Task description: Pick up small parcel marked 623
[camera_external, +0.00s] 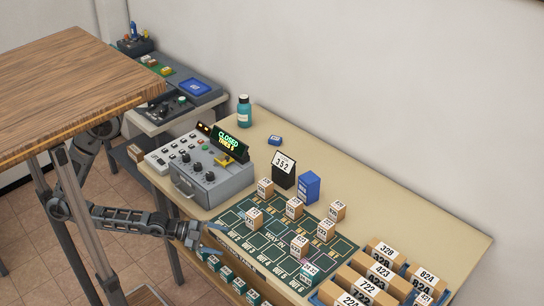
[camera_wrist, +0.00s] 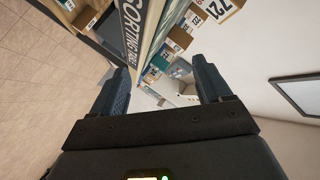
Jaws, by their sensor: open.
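Several small tan parcels with white labels stand on the green sorting mat (camera_external: 232,212) in the external view, among them a left one (camera_external: 254,219), a middle one (camera_external: 294,209) and a front one (camera_external: 299,247). Their labels are too small to read, so I cannot tell which is 623. My gripper (camera_external: 212,238) is at the mat's front left edge, beside the table and apart from the parcels. In the wrist view my gripper (camera_wrist: 161,84) is open with nothing held between its fingers. A parcel marked 721 (camera_wrist: 217,10) shows at that view's top.
A grey control box (camera_external: 212,183) with a sign reading CLOSED stands left of the mat. A black 352 sign (camera_external: 284,170) and a blue box (camera_external: 309,187) stand behind it. Bigger numbered parcels (camera_external: 380,275) fill the right. A wooden tabletop (camera_external: 70,75) is at upper left.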

